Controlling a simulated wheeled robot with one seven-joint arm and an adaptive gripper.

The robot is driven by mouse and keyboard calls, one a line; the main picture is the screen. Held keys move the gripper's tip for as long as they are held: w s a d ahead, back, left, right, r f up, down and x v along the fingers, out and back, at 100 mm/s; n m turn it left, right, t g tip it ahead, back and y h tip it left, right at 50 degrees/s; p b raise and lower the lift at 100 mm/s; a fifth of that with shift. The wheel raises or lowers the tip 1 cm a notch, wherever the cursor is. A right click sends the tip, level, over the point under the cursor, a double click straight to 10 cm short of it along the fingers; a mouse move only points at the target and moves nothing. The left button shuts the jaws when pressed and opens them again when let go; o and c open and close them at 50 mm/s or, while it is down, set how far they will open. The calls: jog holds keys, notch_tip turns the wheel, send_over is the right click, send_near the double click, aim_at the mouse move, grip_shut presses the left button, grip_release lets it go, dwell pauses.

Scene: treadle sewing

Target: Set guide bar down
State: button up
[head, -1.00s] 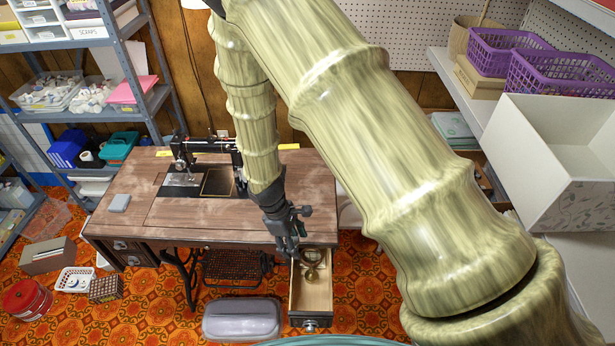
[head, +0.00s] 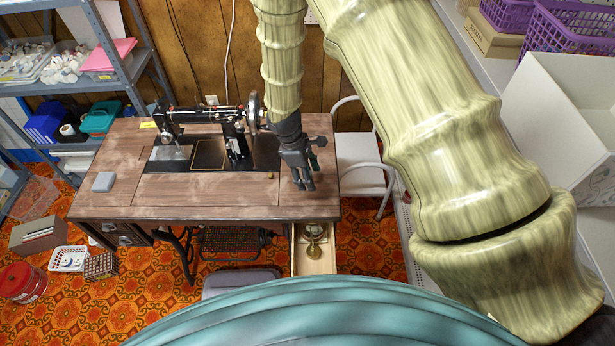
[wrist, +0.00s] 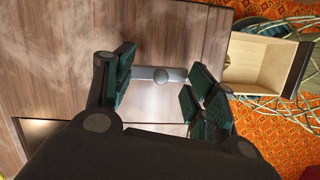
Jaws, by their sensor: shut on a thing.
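My gripper (wrist: 165,85) has its dark green finger pads closed on the guide bar (wrist: 145,72), a light grey metal bar with a round grey knob on it. The bar spans between the pads in the wrist view, over the brown wooden tabletop. In the head view my gripper (head: 302,182) points down over the right end of the sewing table (head: 215,190), right of the black sewing machine (head: 232,130). The bar cannot be made out there. I cannot tell whether the bar touches the tabletop.
The drawer (head: 328,262) below the table's right end is pulled out, with brass-coloured things (head: 313,250) inside. A small grey box (head: 103,181) lies at the table's left. The tabletop's front middle is clear. A white chair (head: 357,165) stands at the right.

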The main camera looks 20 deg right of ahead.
jog(key=shift+f+b, duration=1.35)
jog(key=shift+f, duration=0.35)
jog(key=shift+f, duration=0.15)
jog(key=o, duration=1)
